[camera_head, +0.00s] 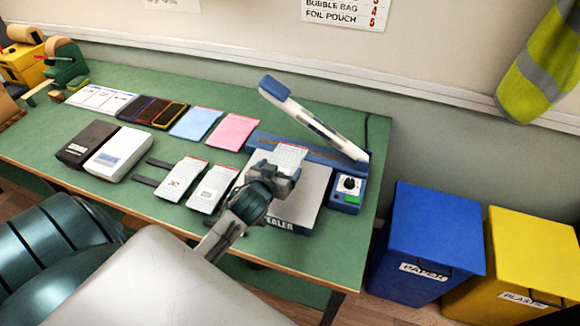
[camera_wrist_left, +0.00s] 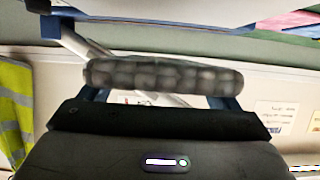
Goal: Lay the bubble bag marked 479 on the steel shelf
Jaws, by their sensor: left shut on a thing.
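My left gripper (camera_head: 282,176) is over the sealer and shut on a pale bag with a printed label (camera_head: 290,157). In the left wrist view the held bag (camera_wrist_left: 165,77) is seen edge-on as a grey, bubbly strip between the two fingers; its number cannot be read. Below and around the gripper is the sealer's flat grey steel shelf (camera_head: 312,190), partly hidden by my arm. I cannot tell whether the bag touches the shelf. My right gripper is not in view.
The sealer's blue and white arm (camera_head: 310,117) is raised behind the gripper, with a dial box (camera_head: 347,190) at its right. Two labelled pouches (camera_head: 181,179) (camera_head: 213,188) lie left of the shelf. Blue (camera_head: 425,240) and yellow (camera_head: 530,260) bins stand right of the green table (camera_head: 130,195).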

